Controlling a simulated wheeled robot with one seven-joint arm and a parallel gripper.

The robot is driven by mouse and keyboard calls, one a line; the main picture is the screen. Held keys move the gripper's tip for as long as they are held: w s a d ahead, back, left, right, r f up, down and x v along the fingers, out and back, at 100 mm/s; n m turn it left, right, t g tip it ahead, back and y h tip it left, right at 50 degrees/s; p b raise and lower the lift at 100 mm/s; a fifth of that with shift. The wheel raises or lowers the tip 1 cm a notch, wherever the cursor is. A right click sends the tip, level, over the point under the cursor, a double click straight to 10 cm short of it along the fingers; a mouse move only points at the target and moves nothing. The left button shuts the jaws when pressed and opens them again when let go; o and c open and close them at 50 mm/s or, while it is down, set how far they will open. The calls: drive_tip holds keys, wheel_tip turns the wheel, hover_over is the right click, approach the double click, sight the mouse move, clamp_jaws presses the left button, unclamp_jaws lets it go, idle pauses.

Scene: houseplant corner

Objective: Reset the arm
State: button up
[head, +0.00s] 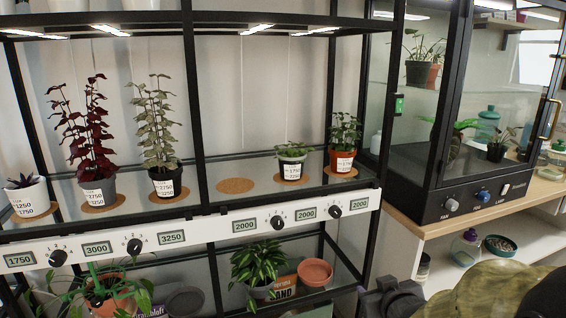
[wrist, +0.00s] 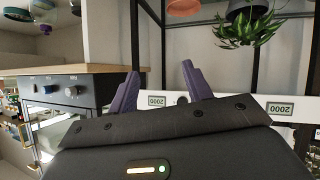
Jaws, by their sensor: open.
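My gripper (wrist: 160,88) shows in the wrist view with its two purple fingers spread apart and nothing between them. The wrist picture is upside down. The fingers are in front of the white control strip (wrist: 236,105) of the plant rack, with no visible contact. In the head view, dark parts at the bottom right edge seem to belong to my arm; the fingers cannot be made out there.
The rack's glass shelf holds a dark red plant (head: 87,140), a pale green plant (head: 155,135) and other labelled pots. An empty cork mat (head: 235,185) lies among them. A leafy plant (head: 258,265) and terracotta pot (head: 315,272) are below. A glass cabinet (head: 465,200) stands right.

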drive_tip(key=s+a+f+m+g+p, duration=0.1)
drive_tip(key=s+a+f+g, duration=0.25)
drive_tip(key=s+g, duration=0.2)
drive_tip(key=s+a+f+m+g, duration=0.2)
drive_tip(key=s+f+g, duration=0.25)
drive_tip(key=s, duration=0.25)
wheel_tip(320, 180, up, 37)
drive_tip(key=p, duration=3.7)
drive_tip(key=shift+w+f+t+p, duration=0.15)
drive_tip(key=shift+t+p, duration=0.15)
drive_tip(key=shift+p, duration=0.05)
drive_tip(key=shift+d, duration=0.1)
